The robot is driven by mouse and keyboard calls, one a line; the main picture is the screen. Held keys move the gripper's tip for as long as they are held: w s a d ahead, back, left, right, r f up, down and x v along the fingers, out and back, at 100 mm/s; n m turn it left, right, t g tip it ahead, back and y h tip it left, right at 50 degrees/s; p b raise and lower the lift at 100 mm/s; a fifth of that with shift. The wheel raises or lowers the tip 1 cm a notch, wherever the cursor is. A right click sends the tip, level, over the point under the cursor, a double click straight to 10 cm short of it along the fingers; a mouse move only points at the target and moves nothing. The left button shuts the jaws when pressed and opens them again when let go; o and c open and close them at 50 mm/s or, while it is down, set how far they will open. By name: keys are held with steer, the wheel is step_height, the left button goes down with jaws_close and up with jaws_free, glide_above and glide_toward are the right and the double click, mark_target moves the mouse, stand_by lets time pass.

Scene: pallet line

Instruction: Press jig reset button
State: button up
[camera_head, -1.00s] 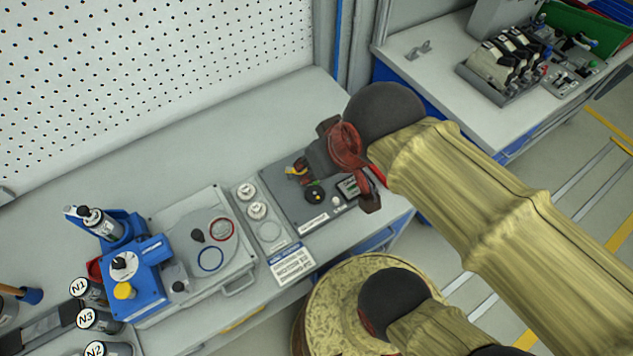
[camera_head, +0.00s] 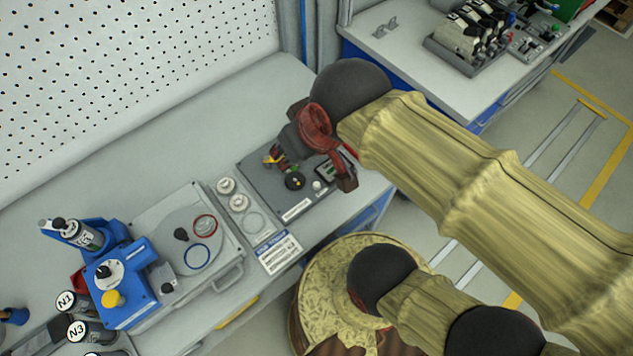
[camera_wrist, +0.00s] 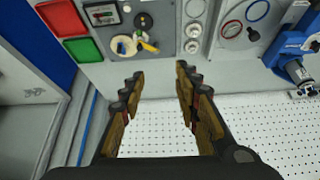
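A blue jig (camera_head: 128,282) with a yellow button (camera_head: 112,298) and a black knob stands on the bench at lower left. Its blue body also shows at the right of the wrist view (camera_wrist: 292,42). A dark control panel (camera_head: 260,182) lies right of it, with a black-and-yellow knob (camera_head: 295,181) and a small white button (camera_head: 317,185). I cannot read which button is marked reset. My gripper (camera_wrist: 158,75) is open and empty, its two fingers apart in the wrist view. In the head view it is over the panel's far right part, hiding some of it.
A grey plate (camera_head: 180,225) with red and blue rings sits between jig and panel. Bottles marked N1 and N3 (camera_head: 90,332) stand at lower left. A perforated wall (camera_head: 120,90) rises behind. The bench behind the panel is clear.

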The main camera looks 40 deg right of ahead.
jaws_close()
stand_by(1.4)
